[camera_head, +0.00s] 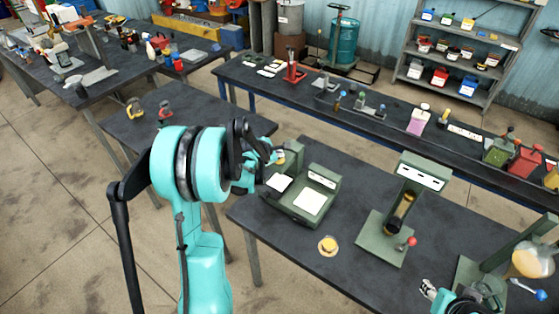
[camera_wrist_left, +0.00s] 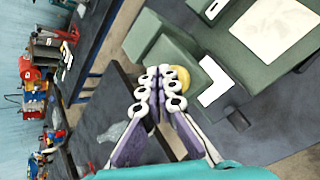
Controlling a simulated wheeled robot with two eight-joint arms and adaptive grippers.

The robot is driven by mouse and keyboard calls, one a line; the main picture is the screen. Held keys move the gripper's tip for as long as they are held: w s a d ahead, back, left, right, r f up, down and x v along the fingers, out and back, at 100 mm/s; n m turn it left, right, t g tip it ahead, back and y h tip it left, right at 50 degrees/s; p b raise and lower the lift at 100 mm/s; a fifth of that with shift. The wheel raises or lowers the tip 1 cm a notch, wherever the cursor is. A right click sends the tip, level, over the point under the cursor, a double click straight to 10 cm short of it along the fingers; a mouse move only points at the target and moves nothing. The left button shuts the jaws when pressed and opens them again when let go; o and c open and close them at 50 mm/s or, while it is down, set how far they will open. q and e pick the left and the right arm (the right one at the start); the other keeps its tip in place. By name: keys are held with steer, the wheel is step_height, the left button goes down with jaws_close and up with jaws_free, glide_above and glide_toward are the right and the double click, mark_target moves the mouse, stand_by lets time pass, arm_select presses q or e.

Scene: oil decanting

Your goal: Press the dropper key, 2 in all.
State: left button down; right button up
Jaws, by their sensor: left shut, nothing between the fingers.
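A green bench machine (camera_head: 302,205) with white flat panels stands on the dark table; it also fills the upper right of the left wrist view (camera_wrist_left: 180,45). A round yellow piece (camera_wrist_left: 181,76) shows beside its green housing, partly hidden behind my left fingertips. I cannot tell for certain whether it is the dropper key. My left gripper (camera_head: 272,157) is at the machine's far left corner. In the left wrist view its fingers (camera_wrist_left: 159,88) are together, with nothing between them; contact with the yellow piece cannot be told. My right gripper (camera_head: 430,292) shows only partly at bottom right.
A green stand (camera_head: 418,180) with a red-knobbed lever is right of the machine. A yellow disc (camera_head: 327,246) lies on the table in front. A flask of yellow liquid (camera_head: 531,261) is at far right. A long bench (camera_head: 390,128) with bottles runs behind.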

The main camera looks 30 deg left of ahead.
arm_select(q)
steer(key=shift+f+b, duration=0.55)
stand_by(0.7)
steer(key=shift+r, duration=0.2)
steer(key=shift+r+p, duration=0.5)
steer(key=shift+r, duration=0.15)
steer(key=shift+r, duration=0.1)
steer(key=shift+r+p, duration=1.6)
steer(key=shift+r, duration=0.85)
